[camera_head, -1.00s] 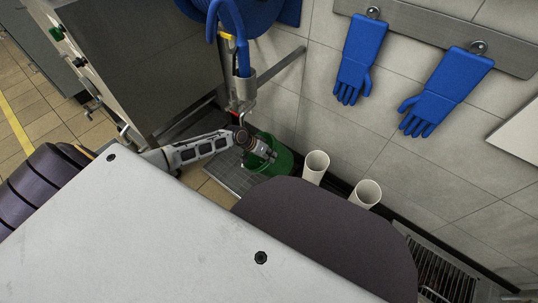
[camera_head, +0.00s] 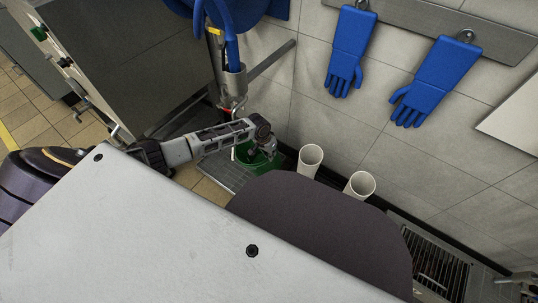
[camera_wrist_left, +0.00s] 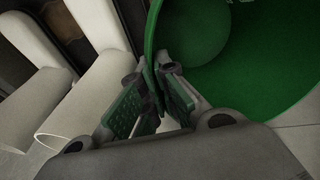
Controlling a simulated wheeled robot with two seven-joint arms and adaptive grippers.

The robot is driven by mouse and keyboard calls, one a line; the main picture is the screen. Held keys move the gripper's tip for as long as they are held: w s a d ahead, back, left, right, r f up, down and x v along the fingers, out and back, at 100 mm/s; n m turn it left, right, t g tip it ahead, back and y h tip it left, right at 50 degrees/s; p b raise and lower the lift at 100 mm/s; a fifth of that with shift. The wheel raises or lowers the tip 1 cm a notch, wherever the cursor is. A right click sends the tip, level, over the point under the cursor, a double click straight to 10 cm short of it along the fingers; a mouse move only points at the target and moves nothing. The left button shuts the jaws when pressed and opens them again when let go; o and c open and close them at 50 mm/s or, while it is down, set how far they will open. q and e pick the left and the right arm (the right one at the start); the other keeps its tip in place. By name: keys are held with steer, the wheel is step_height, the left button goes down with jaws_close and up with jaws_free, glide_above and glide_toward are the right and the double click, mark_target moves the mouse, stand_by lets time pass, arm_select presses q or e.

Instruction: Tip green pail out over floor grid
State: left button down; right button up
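The green pail (camera_head: 262,165) stands on a grey grated tray (camera_head: 222,172) below the hose, partly hidden by my left arm. My left gripper (camera_head: 266,152) reaches down at the pail's rim. In the left wrist view the pail (camera_wrist_left: 245,85) is seen from above, with one wall running between the two fingers (camera_wrist_left: 156,100). The fingers look closed on that wall, one inside and one outside. A paler round area shows deep in the pail; I cannot tell whether it is liquid. The floor grid (camera_head: 440,268) with dark bars lies at lower right. My right gripper is not seen.
Two white cylinders (camera_head: 311,160) (camera_head: 360,186) stand along the wall, between pail and floor grid. A hose in a metal holder (camera_head: 233,85) hangs above the pail. Blue gloves (camera_head: 347,52) hang on the wall. A grey cabinet (camera_head: 135,60) stands at left.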

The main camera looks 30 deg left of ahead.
arm_select(q)
steer(key=shift+w+d+f+g+y+b, duration=0.1)
steer(key=shift+f+g+y+b, duration=0.1)
steer(key=shift+f+g+y, duration=0.55)
steer(key=shift+w+d+f+g+y+b, duration=0.15)
steer(key=shift+f+y, duration=0.3)
steer(key=shift+f, duration=0.65)
steer(key=shift+s+a, duration=0.1)
